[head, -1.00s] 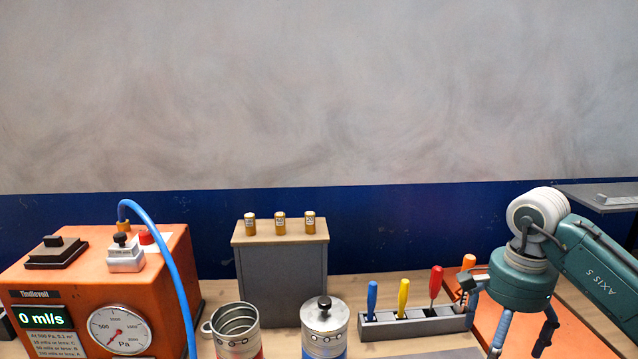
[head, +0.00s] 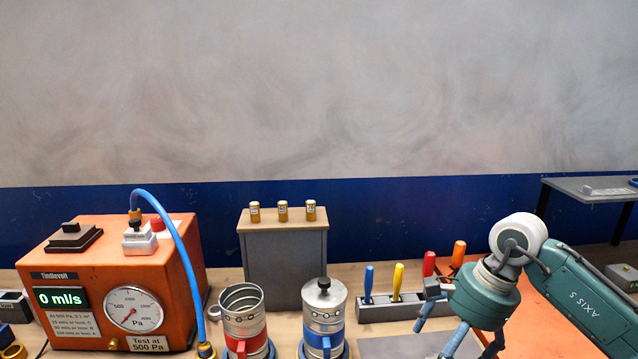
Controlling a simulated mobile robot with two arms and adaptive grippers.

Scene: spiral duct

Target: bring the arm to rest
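My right arm (head: 578,292) comes in from the right, teal with a white wrist joint. My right gripper (head: 452,340) points down in front of the tool rack's right end, over the front of the bench. Its blue-tipped fingers are spread apart and nothing shows between them; the lowest parts are cut off by the picture's bottom edge. My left gripper is not in view.
An orange test box (head: 75,285) with a gauge, display and blue hose stands left. Two metal canisters, red-banded (head: 243,322) and blue-banded (head: 324,318), stand centre. A tool rack (head: 385,311) is left of my gripper. A grey cabinet (head: 285,262) stands behind.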

